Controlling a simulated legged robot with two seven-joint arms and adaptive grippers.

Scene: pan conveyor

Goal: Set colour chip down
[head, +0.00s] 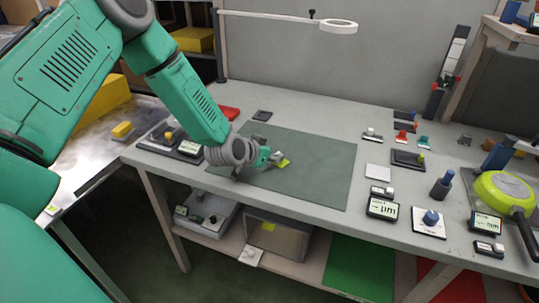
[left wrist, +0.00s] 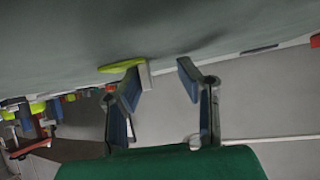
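The colour chip (head: 284,163) is a small flat yellow-green piece at the dark green mat (head: 325,165), near the mat's middle left. My left gripper (head: 270,157) is low over the mat, right beside the chip. In the left wrist view the fingers (left wrist: 162,70) stand apart with an empty gap between them. The chip (left wrist: 121,66) shows there at the outer side of the left fingertip, very close to it or touching; I cannot tell which. It appears to lie flat on the mat. My right gripper is not in view.
A green pan (head: 500,188) lies at the right end of the grey table. Gauges with small displays, such as one (head: 383,208) at the front, and a blue-knobbed block (head: 430,221) stand right of the mat. A lamp ring (head: 338,26) hangs above. The mat's right half is clear.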

